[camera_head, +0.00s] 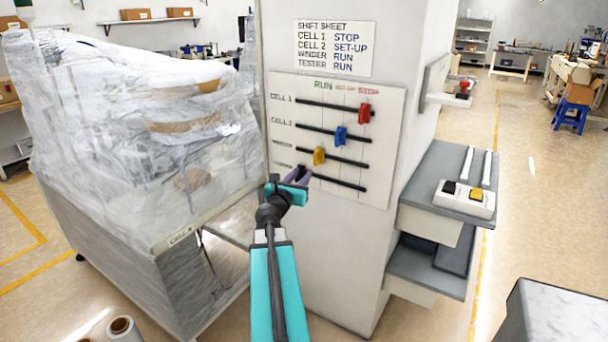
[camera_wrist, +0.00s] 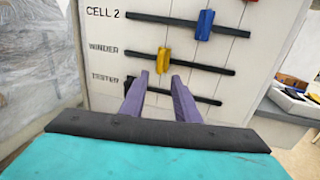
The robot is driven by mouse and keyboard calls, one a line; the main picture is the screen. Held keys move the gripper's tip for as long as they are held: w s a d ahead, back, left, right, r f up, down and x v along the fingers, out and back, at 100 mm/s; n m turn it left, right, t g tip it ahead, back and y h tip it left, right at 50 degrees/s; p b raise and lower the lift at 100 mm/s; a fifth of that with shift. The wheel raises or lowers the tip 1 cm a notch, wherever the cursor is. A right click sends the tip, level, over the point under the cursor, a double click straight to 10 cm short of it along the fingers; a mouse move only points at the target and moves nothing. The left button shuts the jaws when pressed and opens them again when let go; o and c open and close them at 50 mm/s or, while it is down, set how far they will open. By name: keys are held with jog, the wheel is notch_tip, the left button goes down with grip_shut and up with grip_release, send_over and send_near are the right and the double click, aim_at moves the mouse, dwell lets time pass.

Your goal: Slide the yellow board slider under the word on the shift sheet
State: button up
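The yellow slider (camera_head: 319,156) sits on the left part of the winder slot, roughly below the RUN heading on the slider board (camera_head: 385,185). It also shows in the wrist view (camera_wrist: 162,60). The shift sheet (camera_head: 333,47) above reads RUN in blue for the winder. My gripper (camera_head: 297,175) is open and empty in front of the board, below the yellow slider. In the wrist view its two purple fingers (camera_wrist: 160,76) stand apart, just below the slider, covering part of the tester slot. Contact with the slider cannot be made out.
The red slider (camera_head: 365,113) is below STOP and the blue slider (camera_head: 341,136) below SET-UP. A wrapped machine (camera_head: 130,130) stands close on the left. A shelf with a button box (camera_head: 465,199) juts out right of the pillar.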

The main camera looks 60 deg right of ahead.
jog(key=shift+s+a, duration=0.1)
jog(key=shift+a, duration=0.6)
